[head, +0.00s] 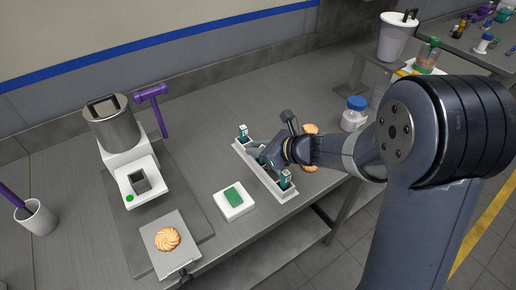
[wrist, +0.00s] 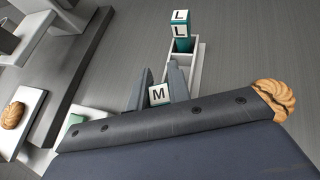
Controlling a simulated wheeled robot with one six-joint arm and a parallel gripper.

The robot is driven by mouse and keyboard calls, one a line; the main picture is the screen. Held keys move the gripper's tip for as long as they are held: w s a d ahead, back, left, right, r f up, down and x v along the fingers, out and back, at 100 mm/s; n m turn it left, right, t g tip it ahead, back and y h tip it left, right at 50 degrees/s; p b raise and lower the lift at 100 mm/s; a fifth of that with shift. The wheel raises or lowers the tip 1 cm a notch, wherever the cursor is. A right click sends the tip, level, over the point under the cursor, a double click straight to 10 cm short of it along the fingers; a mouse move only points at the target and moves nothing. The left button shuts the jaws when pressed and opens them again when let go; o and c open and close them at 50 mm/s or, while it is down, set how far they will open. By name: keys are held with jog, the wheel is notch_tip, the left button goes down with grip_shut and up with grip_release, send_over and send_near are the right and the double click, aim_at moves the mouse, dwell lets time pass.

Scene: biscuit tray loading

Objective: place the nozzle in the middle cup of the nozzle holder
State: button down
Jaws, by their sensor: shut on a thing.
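The nozzle holder (head: 240,149) is a long white rack on the grey table. One teal nozzle with a white lettered top (head: 242,131) stands upright at its far end and another (head: 286,178) at its near end. In the wrist view the holder (wrist: 197,72) shows past my jaws, with the nozzle marked L (wrist: 181,28) upright in it. My gripper (head: 266,159) is at the holder's middle, shut on a nozzle with a white top marked M (wrist: 159,95). My gripper also shows in the wrist view (wrist: 160,85). The M nozzle's lower part is hidden, so I cannot tell whether it sits in the middle cup.
A white block with a green top (head: 234,201) lies just left of the holder. A biscuit (head: 167,239) rests on a plate at the front left, below a white machine (head: 136,180). Biscuits (head: 311,130) and a blue-lidded jar (head: 354,113) are right of the holder.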

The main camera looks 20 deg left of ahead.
jog(key=shift+f, duration=0.2)
jog(key=c, duration=1.3)
grip_release()
jog(key=shift+r, duration=0.1)
jog(key=shift+r, duration=0.15)
jog(key=shift+d+r, duration=0.2)
jog(key=shift+d, duration=0.1)
jog(key=v, duration=1.1)
jog(key=shift+s+d, duration=0.15)
